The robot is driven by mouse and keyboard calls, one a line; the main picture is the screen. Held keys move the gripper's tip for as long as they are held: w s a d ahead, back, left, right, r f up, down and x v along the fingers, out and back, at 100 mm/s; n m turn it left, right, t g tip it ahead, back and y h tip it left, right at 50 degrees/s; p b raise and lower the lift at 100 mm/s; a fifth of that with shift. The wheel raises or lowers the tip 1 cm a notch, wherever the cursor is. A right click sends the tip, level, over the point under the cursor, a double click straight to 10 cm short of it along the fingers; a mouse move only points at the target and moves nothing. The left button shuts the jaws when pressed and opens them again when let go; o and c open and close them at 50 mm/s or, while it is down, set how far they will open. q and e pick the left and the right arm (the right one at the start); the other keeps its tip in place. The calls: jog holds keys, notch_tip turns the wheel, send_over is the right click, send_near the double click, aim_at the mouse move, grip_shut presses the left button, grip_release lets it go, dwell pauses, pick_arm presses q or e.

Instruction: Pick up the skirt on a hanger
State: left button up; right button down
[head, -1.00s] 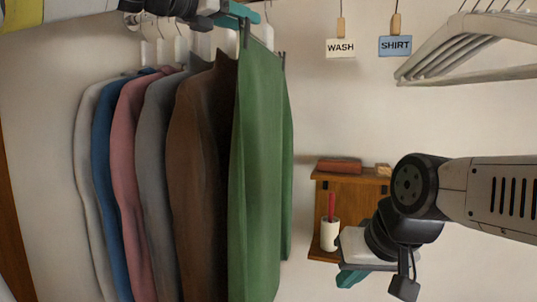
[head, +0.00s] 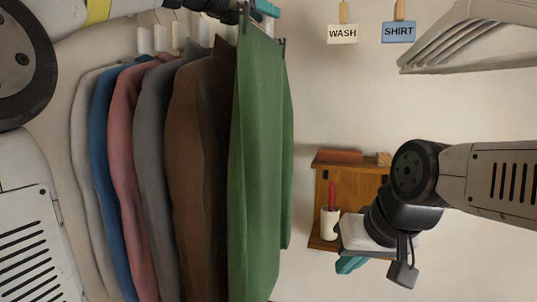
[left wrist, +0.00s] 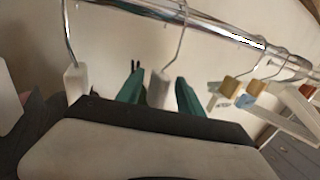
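The green skirt (head: 260,160) hangs by clips at the front end of the row of clothes in the head view. Its hanger top is cut off by the upper edge of the frame. My left gripper (head: 262,8) is at that hanger's level, partly out of frame. In the left wrist view my left gripper (left wrist: 158,92) has its two teal fingers apart, with a white hanger neck (left wrist: 159,88) between them and gaps at both sides. My right gripper (head: 352,263) hangs in front of the wall cabinet; its finger opening is not clear.
Brown, grey, pink, blue and white garments (head: 195,150) hang close behind the skirt. The rail (left wrist: 215,25) crosses the wrist view. WASH (head: 342,34) and SHIRT (head: 398,32) tags and empty hangers (head: 460,40) are to the right. A wooden cabinet (head: 350,190) is on the wall.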

pick_arm(q)
grip_shut()
dwell(1.2)
